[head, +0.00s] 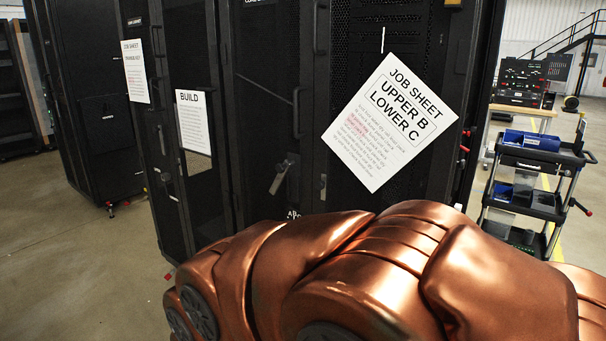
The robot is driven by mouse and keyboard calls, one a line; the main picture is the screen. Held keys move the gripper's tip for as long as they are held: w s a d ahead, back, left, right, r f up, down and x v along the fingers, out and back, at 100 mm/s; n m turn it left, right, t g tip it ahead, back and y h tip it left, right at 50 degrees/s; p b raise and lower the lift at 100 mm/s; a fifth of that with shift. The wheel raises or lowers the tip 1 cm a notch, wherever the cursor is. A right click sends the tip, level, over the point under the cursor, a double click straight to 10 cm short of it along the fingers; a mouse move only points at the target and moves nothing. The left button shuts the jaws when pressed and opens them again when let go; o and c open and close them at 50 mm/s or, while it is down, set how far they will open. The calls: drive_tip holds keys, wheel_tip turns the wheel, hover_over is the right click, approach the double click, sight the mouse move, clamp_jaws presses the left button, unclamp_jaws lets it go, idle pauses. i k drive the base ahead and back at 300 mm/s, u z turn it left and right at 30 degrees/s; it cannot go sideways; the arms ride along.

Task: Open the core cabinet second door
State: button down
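Black rack cabinets stand in a row across the head view. The middle cabinet (262,110) has a partly cut-off label (257,2) at the top that seems to begin with "CO". Its dark door carries a lever handle (280,178) that sticks out at a slant. A long vertical grip (296,135) is beside it. I cannot tell which door is the second one, and no door stands clearly open. My copper-coloured arm or body covers the bottom of the view and hides the cabinet's lower part. My gripper is not in view.
A white job sheet (389,122) reading "UPPER B LOWER C" is on the perforated panel at right. More sheets hang on the left cabinet (194,120). A cart (530,190) with blue bins stands at right. Open floor (75,260) lies at left.

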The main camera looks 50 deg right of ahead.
sight(395, 116)
drive_tip(key=z, duration=0.2)
drive_tip(key=i, duration=0.95)
drive_tip(key=u, duration=0.1)
